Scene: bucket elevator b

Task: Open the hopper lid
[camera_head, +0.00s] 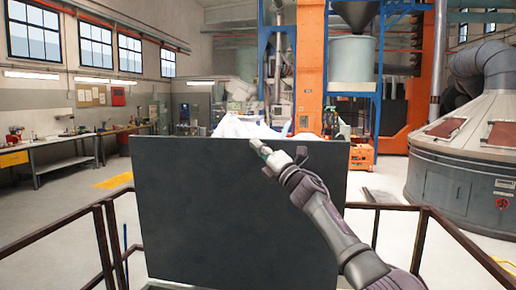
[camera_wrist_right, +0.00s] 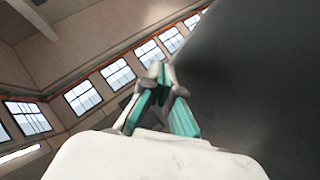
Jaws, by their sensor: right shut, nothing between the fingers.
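A large dark grey flat panel (camera_head: 215,210), which looks like the hopper lid, stands upright in the middle of the head view. My right arm reaches in from the lower right. My right gripper (camera_head: 257,145) is shut and empty in front of the panel, near its top edge. In the right wrist view the fingertips (camera_wrist_right: 158,72) are together, and the dark panel (camera_wrist_right: 255,70) fills the right side close beside them. I cannot tell whether they touch it. The hopper opening is hidden. My left gripper is out of view.
Brown railings stand at the left (camera_head: 60,240) and right (camera_head: 455,235) of the panel. A white heap (camera_head: 240,128) shows behind its top edge. A workbench (camera_head: 60,160) is far left, and a large grey machine (camera_head: 460,180) is at the right.

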